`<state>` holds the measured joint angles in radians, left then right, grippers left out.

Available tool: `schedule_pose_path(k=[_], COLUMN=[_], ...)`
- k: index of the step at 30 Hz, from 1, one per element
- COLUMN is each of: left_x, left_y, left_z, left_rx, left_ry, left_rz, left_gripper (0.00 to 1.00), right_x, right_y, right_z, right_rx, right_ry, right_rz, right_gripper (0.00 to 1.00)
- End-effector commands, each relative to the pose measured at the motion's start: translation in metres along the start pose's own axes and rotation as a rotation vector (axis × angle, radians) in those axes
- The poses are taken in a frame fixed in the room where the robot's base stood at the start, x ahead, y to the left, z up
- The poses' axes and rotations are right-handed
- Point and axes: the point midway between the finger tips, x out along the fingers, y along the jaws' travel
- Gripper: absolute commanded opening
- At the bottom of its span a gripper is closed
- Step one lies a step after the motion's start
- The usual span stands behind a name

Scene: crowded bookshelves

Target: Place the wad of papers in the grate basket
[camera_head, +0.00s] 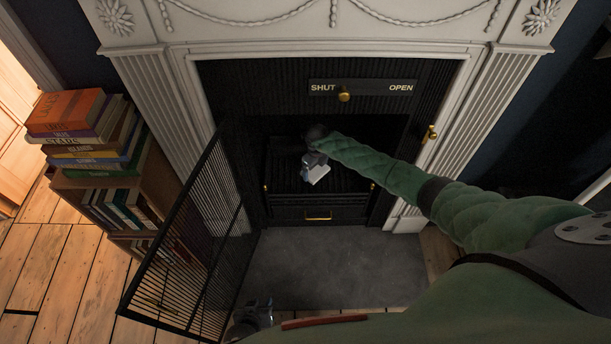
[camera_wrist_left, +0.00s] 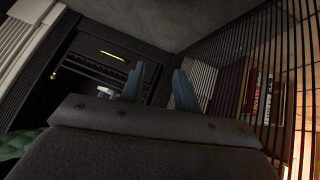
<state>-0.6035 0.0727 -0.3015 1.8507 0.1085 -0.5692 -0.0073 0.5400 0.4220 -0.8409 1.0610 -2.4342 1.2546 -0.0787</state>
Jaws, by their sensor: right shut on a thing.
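The wad of papers (camera_head: 317,175) is a small white bundle inside the fireplace opening, over the front of the dark grate basket (camera_head: 347,184). My right gripper (camera_head: 313,163) is shut on it; its arm reaches in from the right. Whether the papers touch the grate basket I cannot tell. A small white patch, likely the papers, shows in the left wrist view (camera_wrist_left: 104,91). My left gripper (camera_head: 262,305) is low in front of the hearth, beside the mesh screen. In the left wrist view its fingers (camera_wrist_left: 158,85) are apart with nothing between them.
A black barred fire screen (camera_head: 190,240) stands swung out at the left of the fireplace. A bookcase with stacked books (camera_head: 85,140) is beyond it. A SHUT/OPEN plate with a brass knob (camera_head: 344,93) is above the opening. The grey hearth slab (camera_head: 330,265) is clear.

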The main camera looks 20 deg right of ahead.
Motion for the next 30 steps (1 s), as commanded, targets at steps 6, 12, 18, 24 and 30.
schedule_pose_path(k=[6, 12, 18, 24, 30], left_x=[0.028, 0.035, 0.040, 0.055, 0.054], left_y=[-0.009, -0.011, -0.012, -0.016, -0.016], left_z=[0.023, 0.029, 0.034, 0.047, 0.024], left_rx=[-0.001, -0.002, -0.003, -0.003, 0.005], left_ry=[0.010, 0.012, 0.013, 0.018, 0.089], left_rz=[-0.003, -0.004, -0.004, -0.005, -0.006], left_gripper=[0.31, 0.31, 0.31, 0.31, 0.31], right_x=[0.024, 0.028, 0.036, 0.062, 0.067], right_y=[0.010, 0.014, 0.014, 0.015, 0.014], right_z=[0.029, 0.041, 0.042, 0.042, 0.042], right_rx=[0.001, 0.000, 0.000, 0.001, 0.000], right_ry=[-0.002, -0.001, 0.000, 0.000, 0.000], right_rz=[0.001, 0.000, 0.000, 0.001, 0.000], right_gripper=[0.71, 0.71, 0.71, 0.71, 0.71])
